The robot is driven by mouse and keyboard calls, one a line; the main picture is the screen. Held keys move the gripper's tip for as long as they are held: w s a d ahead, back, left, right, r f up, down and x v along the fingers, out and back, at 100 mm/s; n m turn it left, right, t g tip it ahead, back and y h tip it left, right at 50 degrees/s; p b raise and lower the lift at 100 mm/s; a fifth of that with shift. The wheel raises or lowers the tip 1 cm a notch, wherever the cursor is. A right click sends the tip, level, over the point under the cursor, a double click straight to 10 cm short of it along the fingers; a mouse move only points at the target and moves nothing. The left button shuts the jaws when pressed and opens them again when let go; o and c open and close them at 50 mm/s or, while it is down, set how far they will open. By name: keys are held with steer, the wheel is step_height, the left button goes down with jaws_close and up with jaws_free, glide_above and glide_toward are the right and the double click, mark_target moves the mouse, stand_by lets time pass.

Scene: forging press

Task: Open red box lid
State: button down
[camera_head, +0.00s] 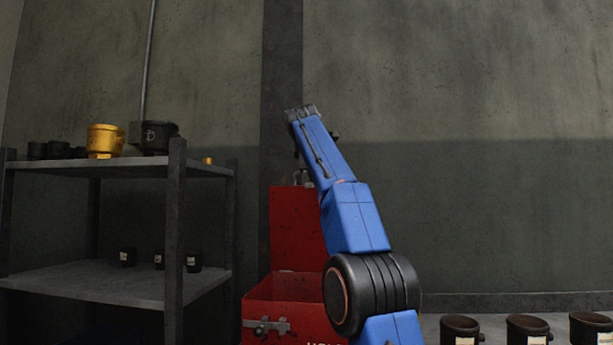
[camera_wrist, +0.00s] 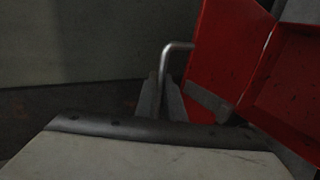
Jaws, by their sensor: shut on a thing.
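The red box (camera_head: 285,287) stands on the floor at the centre, with dark latch parts on its front. Its red lid (camera_head: 293,228) stands about upright at the back, and the box mouth shows open. In the wrist view the lid (camera_wrist: 222,55) is at the upper right, with a bent silver handle (camera_wrist: 178,46) beside it. My gripper (camera_wrist: 163,95) is shut on this handle, whose lower end passes between the fingers. In the head view my blue arm hides the right part of the box and lid.
A grey shelf unit (camera_head: 110,285) stands left of the box. It carries a yellow pot (camera_head: 104,141), a black pot (camera_head: 153,137) and small dark cups. Several dark pots (camera_head: 527,329) stand at the lower right. A wall is close behind the box.

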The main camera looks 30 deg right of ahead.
steer(key=shift+w+d, duration=0.4)
steer(key=shift+w, duration=0.15)
steer(key=c, duration=1.9)
jaws_free()
steer(key=shift+o, duration=0.2)
steer(key=v, duration=1.7)
steer(key=shift+s, duration=0.2)
steer(key=shift+a, duration=0.15)
